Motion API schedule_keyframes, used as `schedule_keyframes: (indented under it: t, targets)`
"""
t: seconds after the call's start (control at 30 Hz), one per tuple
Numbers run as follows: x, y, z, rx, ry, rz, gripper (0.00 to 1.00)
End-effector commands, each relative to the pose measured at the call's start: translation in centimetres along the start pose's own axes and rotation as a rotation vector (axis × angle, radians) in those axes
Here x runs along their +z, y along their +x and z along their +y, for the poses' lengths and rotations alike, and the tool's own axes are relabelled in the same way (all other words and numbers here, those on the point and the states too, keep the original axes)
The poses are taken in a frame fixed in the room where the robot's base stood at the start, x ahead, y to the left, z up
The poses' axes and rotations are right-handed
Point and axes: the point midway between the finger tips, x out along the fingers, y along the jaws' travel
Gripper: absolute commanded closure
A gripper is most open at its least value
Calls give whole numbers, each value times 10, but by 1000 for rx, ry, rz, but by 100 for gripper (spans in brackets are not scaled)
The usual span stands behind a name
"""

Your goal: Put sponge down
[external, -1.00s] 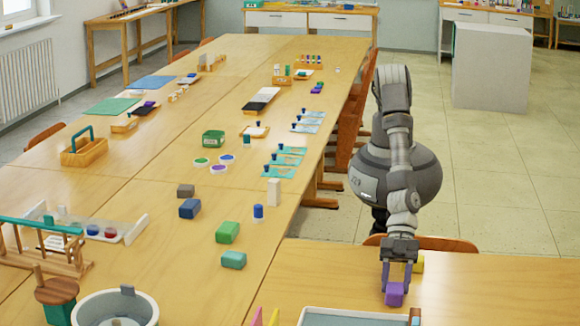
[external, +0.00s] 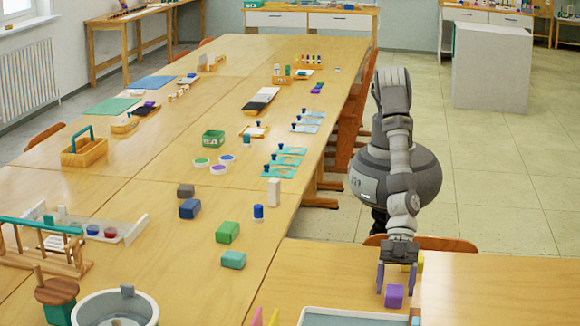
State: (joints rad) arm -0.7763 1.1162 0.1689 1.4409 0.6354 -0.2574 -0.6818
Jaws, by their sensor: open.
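A small purple block, which looks like the sponge (external: 394,296), lies on the near right table. My gripper (external: 395,281) points down around it, with one finger to its left and one to its right. The fingers are spread wider than the block, and a gap shows on the left side. A yellow block (external: 419,263) is partly hidden behind my gripper's right side.
A grey-rimmed tray (external: 350,318) lies at the front edge, left of the purple block. Green (external: 228,232), teal (external: 233,260) and blue (external: 189,208) blocks lie on the long table. The tabletop right of my gripper is clear.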

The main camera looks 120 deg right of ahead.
Motion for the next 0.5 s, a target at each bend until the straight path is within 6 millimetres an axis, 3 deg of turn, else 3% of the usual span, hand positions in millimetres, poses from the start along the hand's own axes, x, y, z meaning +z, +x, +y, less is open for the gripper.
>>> schedule_keyframes:
  t: [0.17,0.5]
  targets:
    - [-4,-23,0,0,1,-1,29]
    - [-4,-100,0,0,0,0,29]
